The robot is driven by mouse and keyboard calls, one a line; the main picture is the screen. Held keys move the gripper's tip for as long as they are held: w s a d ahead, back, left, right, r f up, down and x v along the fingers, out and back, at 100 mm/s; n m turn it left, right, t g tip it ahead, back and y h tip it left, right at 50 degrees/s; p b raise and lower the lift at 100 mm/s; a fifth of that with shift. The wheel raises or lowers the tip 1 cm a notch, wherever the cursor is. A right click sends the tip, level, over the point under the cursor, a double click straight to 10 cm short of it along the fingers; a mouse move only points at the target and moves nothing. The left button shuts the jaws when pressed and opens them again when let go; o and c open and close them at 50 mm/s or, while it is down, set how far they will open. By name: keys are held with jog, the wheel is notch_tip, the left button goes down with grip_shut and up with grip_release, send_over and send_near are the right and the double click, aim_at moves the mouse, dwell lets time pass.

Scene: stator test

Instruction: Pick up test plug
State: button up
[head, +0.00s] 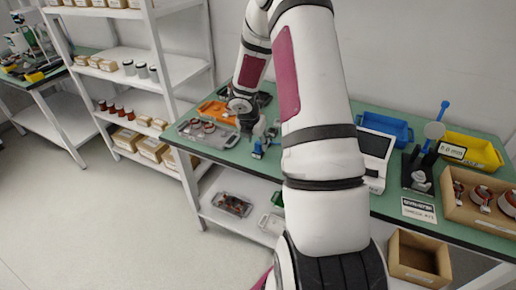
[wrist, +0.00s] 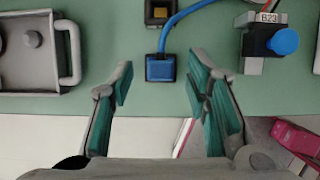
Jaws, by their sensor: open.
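A blue plug (wrist: 160,68), which looks like the test plug, lies near the front edge of the green bench top in the wrist view. A blue cable (wrist: 185,14) runs from it up and to the right. My gripper (wrist: 160,84) is open, with one teal-padded finger on each side of the plug's line and space between both fingers and the plug. Nothing is held. I cannot tell the plug apart there.
Right of the plug are a clamp-like device with a blue knob (wrist: 285,41) and a B23 label. A black-and-yellow block (wrist: 158,11) lies behind the plug. A grey tray (wrist: 30,79) with a handle is on the left. A white shelf (head: 262,214) lies below the bench (head: 372,196).

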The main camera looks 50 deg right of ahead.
jog(key=shift+x, duration=1.2)
grip_shut()
jog(key=shift+r, duration=0.1)
